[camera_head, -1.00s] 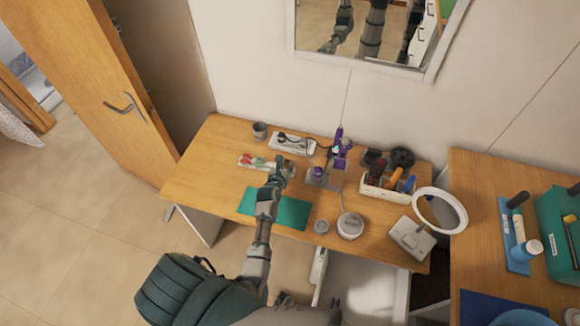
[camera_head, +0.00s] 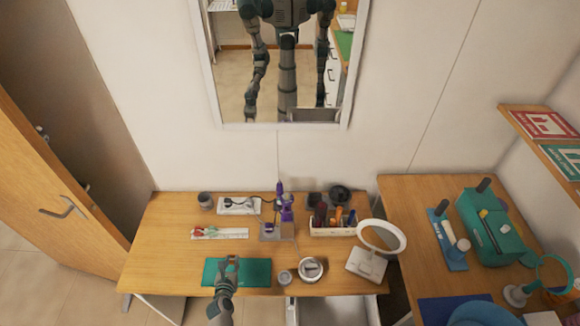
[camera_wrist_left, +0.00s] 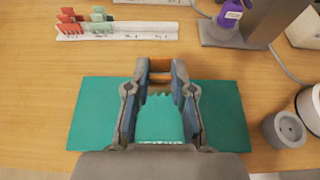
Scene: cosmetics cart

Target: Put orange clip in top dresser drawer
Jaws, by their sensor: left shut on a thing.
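The orange clip (camera_wrist_left: 160,79) is between the fingertips of my left gripper (camera_wrist_left: 160,70) in the left wrist view, and the gripper is shut on it. In the head view my left gripper (camera_head: 229,265) is above the green mat (camera_head: 257,272) at the front of the wooden dressing table; the clip cannot be made out there. Below the table's front edge, a white drawer (camera_head: 334,312) stands open, cut off by the bottom of the picture. My right gripper is not directly in view.
A white strip (camera_head: 236,233) holds red and green clips behind the mat. A small grey jar (camera_head: 285,277), a round container (camera_head: 312,269) and a round mirror (camera_head: 381,236) stand right of the mat. An organizer (camera_head: 333,231) is farther back.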

